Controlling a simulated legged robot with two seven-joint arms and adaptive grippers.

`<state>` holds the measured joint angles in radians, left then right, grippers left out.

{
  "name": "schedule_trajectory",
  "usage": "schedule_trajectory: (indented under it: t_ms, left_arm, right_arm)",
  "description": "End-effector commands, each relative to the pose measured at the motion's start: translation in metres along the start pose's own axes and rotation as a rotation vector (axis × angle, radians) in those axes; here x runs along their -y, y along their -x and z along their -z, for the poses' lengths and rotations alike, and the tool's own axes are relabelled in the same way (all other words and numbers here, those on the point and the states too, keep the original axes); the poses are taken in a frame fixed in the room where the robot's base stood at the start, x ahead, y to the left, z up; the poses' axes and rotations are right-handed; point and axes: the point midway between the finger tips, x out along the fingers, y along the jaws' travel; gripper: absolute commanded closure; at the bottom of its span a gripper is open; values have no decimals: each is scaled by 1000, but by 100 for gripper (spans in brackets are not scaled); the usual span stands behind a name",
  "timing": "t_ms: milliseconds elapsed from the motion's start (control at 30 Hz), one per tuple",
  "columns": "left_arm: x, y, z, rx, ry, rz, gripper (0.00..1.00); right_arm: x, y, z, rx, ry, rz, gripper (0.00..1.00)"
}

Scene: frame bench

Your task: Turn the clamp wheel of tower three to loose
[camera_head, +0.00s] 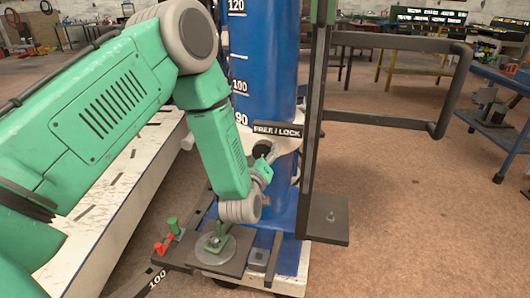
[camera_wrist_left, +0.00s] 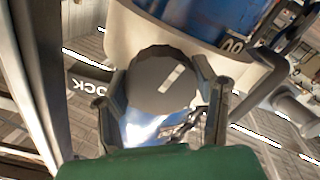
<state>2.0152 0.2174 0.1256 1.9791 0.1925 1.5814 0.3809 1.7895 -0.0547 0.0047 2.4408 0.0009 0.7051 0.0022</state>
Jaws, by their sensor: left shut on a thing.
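A blue tower (camera_head: 262,60) with a white number scale stands at the centre of the head view. The dark round clamp wheel (camera_wrist_left: 160,82) has a white mark slanting toward the upper right in the wrist view. In the head view the clamp wheel (camera_head: 262,148) is small and partly hidden by my gripper. A dark plate reading FREE and LOCK (camera_head: 278,131) sits just above it. My left gripper (camera_head: 269,157) is shut on the wheel, one finger on each side in the wrist view (camera_wrist_left: 160,98). I cannot tell which word the mark faces. My right gripper is out of view.
A dark upright post (camera_head: 314,120) with a bent bar handle (camera_head: 440,128) stands right of the tower. The base carries a round grey disc (camera_head: 215,252) and red and green knobs (camera_head: 162,247). A white rail (camera_head: 130,190) lies at left.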

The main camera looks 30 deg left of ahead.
Motion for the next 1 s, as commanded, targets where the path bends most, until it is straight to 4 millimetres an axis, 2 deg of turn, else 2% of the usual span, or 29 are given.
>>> schedule_trajectory:
  t_ms: [100,333,367,400,767,867,1000]
  left_arm:
    - [2,1,-1,4,-62,4,75]
    - [2,1,-1,4,-63,5,75]
    - [2,1,-1,4,-63,5,40]
    - [2,1,-2,4,-63,5,25]
    - [1,3,-1,2,-60,2,25]
    - [1,12,-2,5,-60,3,25]
    - [2,38,-2,7,-60,3,25]
  right_arm:
    - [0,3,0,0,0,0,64]
    - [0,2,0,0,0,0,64]
    - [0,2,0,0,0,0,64]
    - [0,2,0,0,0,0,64]
    - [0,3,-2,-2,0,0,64]
    - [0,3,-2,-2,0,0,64]
    - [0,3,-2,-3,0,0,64]
